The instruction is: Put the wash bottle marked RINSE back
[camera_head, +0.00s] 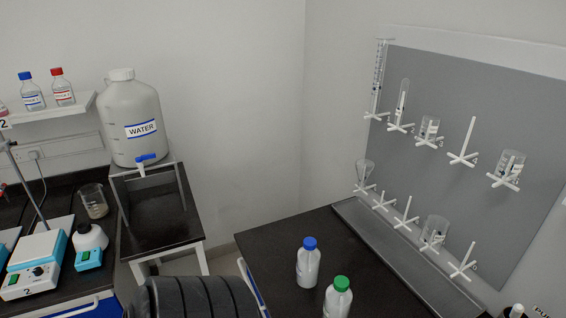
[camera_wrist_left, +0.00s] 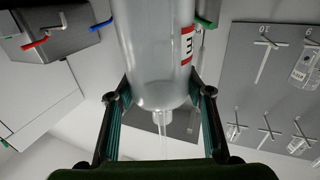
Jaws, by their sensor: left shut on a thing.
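My left gripper (camera_wrist_left: 159,96) is shut on a translucent white bottle (camera_wrist_left: 155,50) in the left wrist view, with a finger on each side. A red-edged label (camera_wrist_left: 187,45) shows at its right side; only a letter or so is visible, so the full word cannot be read. The bottle narrows toward the lower part of the picture into a neck with a thin clear tube (camera_wrist_left: 162,128). In the head view neither the held bottle nor my left gripper's fingers show. My right gripper is in neither view.
A dark table (camera_head: 290,255) carries a blue-capped bottle (camera_head: 308,268) and a green-capped bottle (camera_head: 338,298). A grey pegboard (camera_head: 460,120) holds glassware on white pegs. A WATER carboy (camera_head: 130,105) stands left, near a stirrer (camera_head: 35,265). The table's rear left is clear.

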